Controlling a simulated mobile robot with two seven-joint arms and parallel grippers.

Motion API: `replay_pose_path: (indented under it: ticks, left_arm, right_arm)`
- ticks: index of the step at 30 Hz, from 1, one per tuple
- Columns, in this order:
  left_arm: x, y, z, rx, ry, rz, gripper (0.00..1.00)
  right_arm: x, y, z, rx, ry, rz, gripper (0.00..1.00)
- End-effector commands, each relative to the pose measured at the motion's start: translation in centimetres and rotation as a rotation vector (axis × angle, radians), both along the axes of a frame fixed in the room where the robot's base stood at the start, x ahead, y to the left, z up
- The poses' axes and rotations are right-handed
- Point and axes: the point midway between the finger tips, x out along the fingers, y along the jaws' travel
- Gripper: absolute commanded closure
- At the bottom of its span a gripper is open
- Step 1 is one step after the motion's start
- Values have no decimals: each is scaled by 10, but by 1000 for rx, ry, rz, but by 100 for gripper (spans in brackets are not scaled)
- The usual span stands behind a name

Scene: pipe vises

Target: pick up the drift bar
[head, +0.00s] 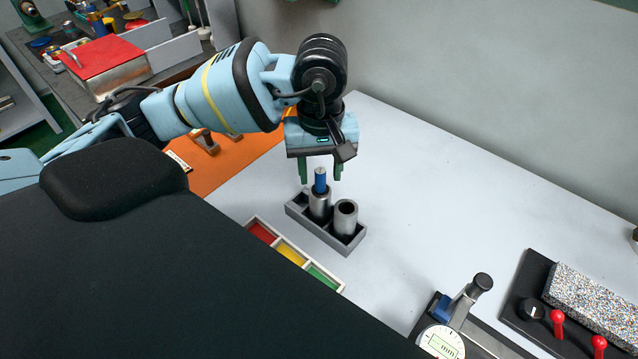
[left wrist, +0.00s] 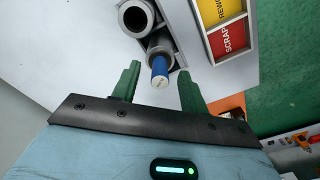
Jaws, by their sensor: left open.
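The drift bar (head: 320,180), with a blue top end, stands upright in the left metal tube (head: 319,203) of a grey holder (head: 326,239). Its lower part is hidden in the tube. The blue end of the bar also shows in the left wrist view (left wrist: 160,71). My left gripper (head: 320,178) is open above the holder, its green fingers pointing down on either side of the bar's top. In the left wrist view the fingers (left wrist: 158,78) show apart with the blue end between them; I cannot tell any contact. My right gripper is not in view.
A second, open metal tube (head: 345,217) stands in the holder beside the bar. A tray with red, yellow and green compartments (head: 292,253) lies in front. The white table between is clear.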

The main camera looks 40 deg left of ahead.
Motion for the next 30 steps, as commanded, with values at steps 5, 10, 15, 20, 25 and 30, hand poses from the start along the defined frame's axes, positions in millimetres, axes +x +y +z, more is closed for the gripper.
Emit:
replay_pose_path:
  ticks: [5, 10, 15, 20, 25, 30]
  left_arm:
    - [0, 0, -11, 1, 1, 1, 56]
    - [0, 0, -11, 0, 0, 1, 56]
    - [0, 0, -11, 0, 0, 1, 76]
    - [0, 0, -11, 0, 0, 0, 97]
    - [0, 0, -11, -1, 1, 0, 100]
    - [0, 0, -10, -1, -1, 0, 100]
  right_arm:
    - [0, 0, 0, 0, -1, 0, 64]
    - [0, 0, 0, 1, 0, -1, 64]
    - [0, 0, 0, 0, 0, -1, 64]
    - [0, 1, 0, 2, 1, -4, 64]
    - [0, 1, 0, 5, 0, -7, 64]
    - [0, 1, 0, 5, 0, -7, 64]
